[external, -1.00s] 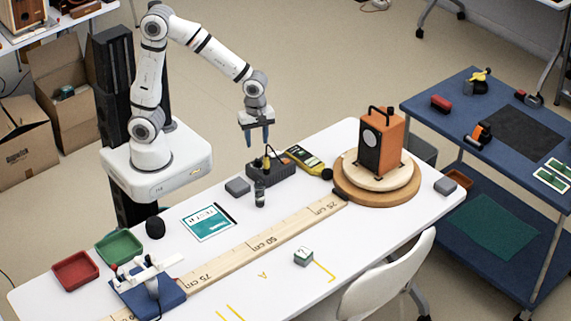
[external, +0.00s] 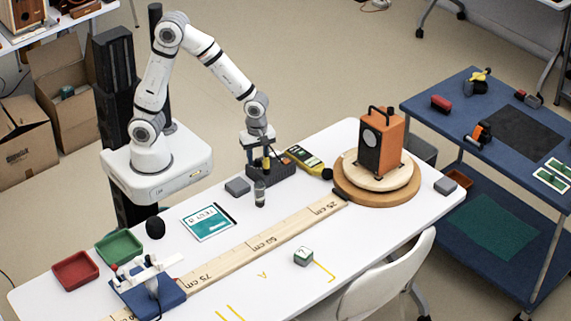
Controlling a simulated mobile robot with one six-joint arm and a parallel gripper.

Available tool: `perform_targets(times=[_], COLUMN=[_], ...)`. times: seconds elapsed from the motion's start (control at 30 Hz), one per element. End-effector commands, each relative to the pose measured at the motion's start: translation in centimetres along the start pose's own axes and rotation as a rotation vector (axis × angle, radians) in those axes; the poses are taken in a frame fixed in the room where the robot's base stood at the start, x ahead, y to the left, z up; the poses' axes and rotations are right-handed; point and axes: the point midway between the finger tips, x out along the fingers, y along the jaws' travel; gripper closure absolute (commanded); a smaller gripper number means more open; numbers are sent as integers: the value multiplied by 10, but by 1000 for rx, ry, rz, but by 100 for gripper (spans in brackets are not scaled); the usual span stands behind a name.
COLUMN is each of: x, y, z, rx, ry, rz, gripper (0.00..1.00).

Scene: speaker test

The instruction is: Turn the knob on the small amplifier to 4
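The small amplifier seems to be the dark grey box (external: 285,173) at the far edge of the white table, with a short yellow piece standing at its left part. Its knob is too small to make out. My gripper (external: 257,157) points down at the left end of this box, low and close to it. Its fingertips partly merge with the dark box, so I cannot tell whether they touch it or how far apart they are. Nothing is visibly held.
A small dark cylinder (external: 260,193) stands right in front of the box. A grey block (external: 237,187) is to its left, a yellow meter (external: 304,158) to its right. An orange speaker (external: 370,148) stands on a round wooden turntable (external: 352,194). A long ruler (external: 232,261) crosses the table.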

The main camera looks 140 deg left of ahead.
Motion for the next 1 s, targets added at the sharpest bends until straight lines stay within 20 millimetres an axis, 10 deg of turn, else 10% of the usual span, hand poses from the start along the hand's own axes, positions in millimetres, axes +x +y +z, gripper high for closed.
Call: perform_targets(times=[0.47,1.0], x=[0,-1], y=[0,0], z=[0,0], rx=[0,153], ry=[0,0], rz=[0,1], gripper=[100,100])
